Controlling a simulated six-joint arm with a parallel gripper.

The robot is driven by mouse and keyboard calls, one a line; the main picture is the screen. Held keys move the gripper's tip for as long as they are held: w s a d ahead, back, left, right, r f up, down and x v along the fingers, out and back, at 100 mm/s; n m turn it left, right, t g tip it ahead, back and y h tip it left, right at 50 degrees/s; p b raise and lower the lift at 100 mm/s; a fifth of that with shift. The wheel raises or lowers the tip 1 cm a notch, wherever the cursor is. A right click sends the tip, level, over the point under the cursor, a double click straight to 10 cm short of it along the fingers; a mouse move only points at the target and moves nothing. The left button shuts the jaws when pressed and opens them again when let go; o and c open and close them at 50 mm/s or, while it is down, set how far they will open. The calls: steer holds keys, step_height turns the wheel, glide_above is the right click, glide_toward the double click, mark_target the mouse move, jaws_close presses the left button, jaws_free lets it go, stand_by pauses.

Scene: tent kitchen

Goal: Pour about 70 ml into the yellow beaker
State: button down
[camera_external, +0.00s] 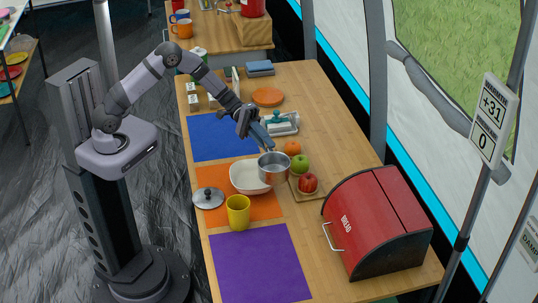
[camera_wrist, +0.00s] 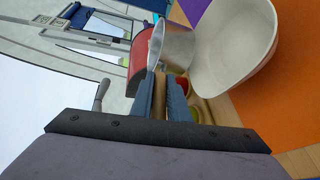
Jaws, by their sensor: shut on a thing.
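A metal saucepan (camera_external: 273,170) is held by its handle in my gripper (camera_external: 263,143), which is shut on it. The saucepan looks about upright beside the white bowl; I cannot tell how high it is or see what is in it. In the wrist view the saucepan (camera_wrist: 175,46) is just beyond my fingertips (camera_wrist: 160,92). The yellow beaker (camera_external: 238,215) stands upright at the front edge of the orange mat, to the lower left of the saucepan and apart from it. It does not show in the wrist view.
The white bowl (camera_external: 245,180) stands on the orange mat (camera_external: 270,211), between saucepan and beaker. A lid (camera_external: 208,197) lies left of the beaker. Apples (camera_external: 308,183) and a red bread bin (camera_external: 370,235) stand to the right. The purple mat (camera_external: 258,265) is clear.

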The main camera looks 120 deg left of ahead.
mark_target(277, 177)
steer(key=w+d, duration=0.2)
steer(key=w+d+b, duration=0.1)
steer(key=w+d, duration=0.4)
steer(key=w, duration=0.1)
steer(key=shift+w+d+f+b, duration=0.15)
steer(key=shift+d+f+b, duration=0.15)
steer(key=shift+d+f, duration=0.1)
steer(key=b, duration=0.1)
steer(key=s+d+f+m+t+b, duration=0.1)
steer(key=b, duration=0.1)
steer(key=shift+s+d+m, duration=0.2)
steer(key=shift+s+m, duration=0.05)
steer(key=shift+m, duration=0.05)
steer(key=r, duration=0.1)
steer(key=s+d+r+m, duration=0.1)
steer(key=r, duration=0.1)
steer(key=shift+s+d+t, duration=0.15)
steer(key=shift+t, duration=0.25)
steer(key=shift+s+d+r+m+t+b, duration=0.2)
steer(key=shift+s+d+r+m+t, duration=0.1)
steer(key=shift+s+d+m, duration=0.3)
steer(key=shift+s+d+r+m+t+b, duration=0.2)
steer(key=shift+s+d+m+t, duration=0.15)
steer(key=shift+m, duration=0.45)
steer(key=shift+s+d, duration=0.15)
steer(key=shift+d, duration=0.05)
steer(key=shift+s+d+r+m+t, duration=0.15)
steer(key=shift+s+d+m+t, duration=0.15)
steer(key=shift+m, duration=0.3)
